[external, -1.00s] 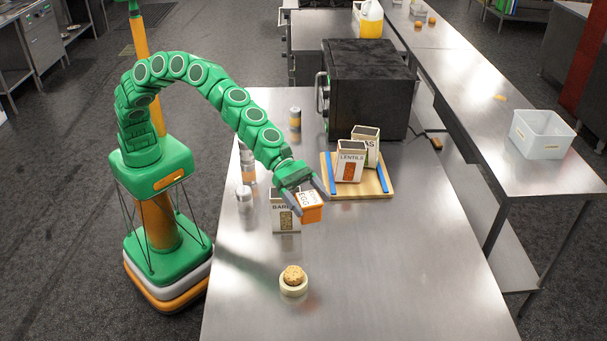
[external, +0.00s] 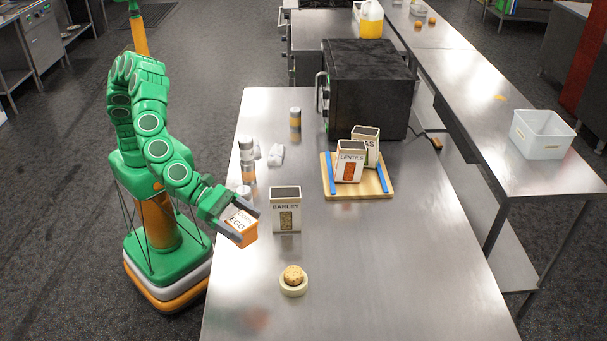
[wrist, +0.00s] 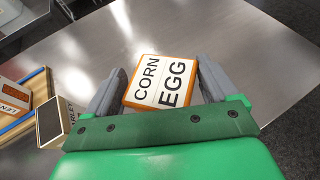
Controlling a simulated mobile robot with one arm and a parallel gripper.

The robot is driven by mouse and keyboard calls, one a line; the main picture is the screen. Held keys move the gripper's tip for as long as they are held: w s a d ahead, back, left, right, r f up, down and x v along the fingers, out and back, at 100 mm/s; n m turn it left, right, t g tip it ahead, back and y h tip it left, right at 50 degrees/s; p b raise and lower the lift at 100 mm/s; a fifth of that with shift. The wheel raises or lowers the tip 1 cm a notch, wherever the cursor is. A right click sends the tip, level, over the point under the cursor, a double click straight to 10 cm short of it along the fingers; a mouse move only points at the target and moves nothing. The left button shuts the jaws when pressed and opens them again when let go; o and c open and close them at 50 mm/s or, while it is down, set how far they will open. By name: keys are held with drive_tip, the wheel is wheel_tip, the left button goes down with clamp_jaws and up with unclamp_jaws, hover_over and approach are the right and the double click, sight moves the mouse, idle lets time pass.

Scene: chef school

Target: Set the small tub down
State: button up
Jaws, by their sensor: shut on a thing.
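The small tub (external: 243,232) is orange with a white lid marked CORN and EGG. My gripper (external: 244,225) is shut on it near the left edge of the steel table. In the wrist view the tub (wrist: 160,82) sits between the two grey fingers of my gripper (wrist: 158,88), its lid facing the camera. I cannot tell whether the tub's underside touches the table (external: 350,260).
A BARLEY box (external: 286,210) stands just right of the tub. Shakers (external: 247,160) stand behind my gripper. A tape roll (external: 293,288) with a round brown thing on it is at the front. A wooden board (external: 357,192) holds a LENTILS box (external: 349,162) and another box. The front right table is clear.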

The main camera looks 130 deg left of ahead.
drive_tip(key=s+d+f+n+g+y, duration=0.3)
drive_tip(key=s+d+f+n+y, duration=0.15)
drive_tip(key=s+d, duration=0.2)
drive_tip(key=w+d+f, duration=0.1)
drive_tip(key=w+f, duration=0.7)
drive_tip(key=w, duration=0.3)
drive_tip(key=shift+w+d+f, duration=0.2)
drive_tip(key=shift+w+d, duration=0.05)
drive_tip(key=shift+w, duration=0.15)
drive_tip(key=shift+w+d+f, duration=0.1)
drive_tip(key=shift+w+f, duration=0.5)
drive_tip(key=shift+f, duration=1.65)
drive_tip(key=shift+f, duration=0.15)
drive_tip(key=o, duration=1)
drive_tip(key=shift+c, duration=0.2)
